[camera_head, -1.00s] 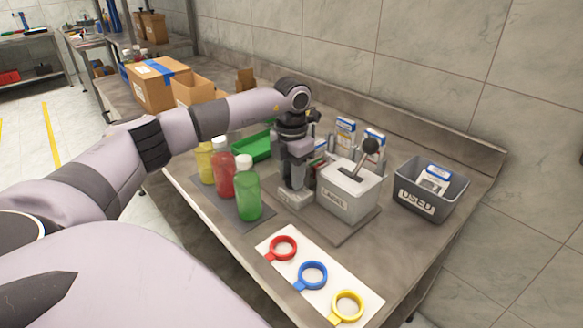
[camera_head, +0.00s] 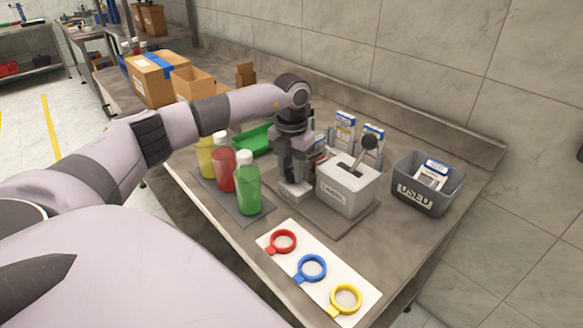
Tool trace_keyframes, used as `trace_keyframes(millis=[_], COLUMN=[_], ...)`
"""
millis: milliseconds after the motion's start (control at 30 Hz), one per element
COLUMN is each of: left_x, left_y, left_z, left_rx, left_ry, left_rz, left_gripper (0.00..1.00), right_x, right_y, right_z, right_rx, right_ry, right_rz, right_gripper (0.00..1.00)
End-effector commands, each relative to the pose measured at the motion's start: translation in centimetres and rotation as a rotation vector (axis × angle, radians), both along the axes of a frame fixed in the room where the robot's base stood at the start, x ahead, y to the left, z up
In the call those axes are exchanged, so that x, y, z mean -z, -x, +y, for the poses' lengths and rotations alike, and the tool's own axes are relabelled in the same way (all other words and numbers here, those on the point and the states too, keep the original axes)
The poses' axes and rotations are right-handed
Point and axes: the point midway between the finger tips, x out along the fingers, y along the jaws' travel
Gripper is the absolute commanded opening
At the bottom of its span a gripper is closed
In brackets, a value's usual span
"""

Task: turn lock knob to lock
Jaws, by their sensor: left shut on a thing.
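My left gripper (camera_head: 294,186) points straight down over a small pale grey block (camera_head: 296,193) on the grey base plate, left of the white labels box. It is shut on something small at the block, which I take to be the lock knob. The knob itself is hidden behind the fingers, so its angle cannot be read. My right gripper is not in view.
Right of the gripper stands the white labels box (camera_head: 347,193) with a black-ball lever (camera_head: 368,143). A grey bin (camera_head: 417,194) marked USED is further right. Capped yellow, red and green bottles (camera_head: 248,187) stand left. Coloured rings (camera_head: 312,268) lie on a white board in front.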

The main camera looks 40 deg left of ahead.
Motion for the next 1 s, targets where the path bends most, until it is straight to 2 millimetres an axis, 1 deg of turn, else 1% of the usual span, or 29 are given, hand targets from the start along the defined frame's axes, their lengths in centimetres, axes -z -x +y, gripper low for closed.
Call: trace_keyframes(millis=[33, 67, 100, 133, 367, 467, 567, 800, 900, 1000], left_x=[-0.2, -0.2, -0.2, -0.2, -0.1, -0.4, -1.5, -5.4, -6.5, -7.2], left_y=[-0.2, -0.2, -0.2, -0.1, -0.1, -0.1, -0.2, -0.1, -0.1, -0.1], left_z=[0.1, 0.1, 0.1, 0.1, 0.0, 0.0, 0.0, 0.0, 0.0, 0.0], left_rx=[-0.003, -0.003, -0.003, -0.003, -0.001, 0.0, -0.001, -0.001, -0.001, -0.002], left_ry=[-0.001, -0.001, -0.001, 0.0, 0.0, 0.0, 0.001, 0.0, 0.001, 0.0], left_rz=[-0.008, -0.008, -0.008, -0.007, -0.003, -0.004, -0.007, -0.008, -0.007, -0.006], left_gripper=[0.03, 0.4, 0.53, 0.59, 0.59, 0.59, 0.59, 0.59, 0.59, 0.59], right_x=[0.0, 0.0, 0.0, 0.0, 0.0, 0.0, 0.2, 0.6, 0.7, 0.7], right_y=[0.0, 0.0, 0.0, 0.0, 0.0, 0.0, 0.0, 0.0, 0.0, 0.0], right_z=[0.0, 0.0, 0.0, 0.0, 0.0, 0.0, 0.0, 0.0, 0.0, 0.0], right_rx=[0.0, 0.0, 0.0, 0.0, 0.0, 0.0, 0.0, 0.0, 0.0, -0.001], right_ry=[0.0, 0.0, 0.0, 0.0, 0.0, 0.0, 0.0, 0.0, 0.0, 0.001], right_rz=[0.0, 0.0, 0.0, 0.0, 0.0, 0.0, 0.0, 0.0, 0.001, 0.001], right_gripper=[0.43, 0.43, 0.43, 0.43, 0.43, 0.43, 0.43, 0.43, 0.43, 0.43])
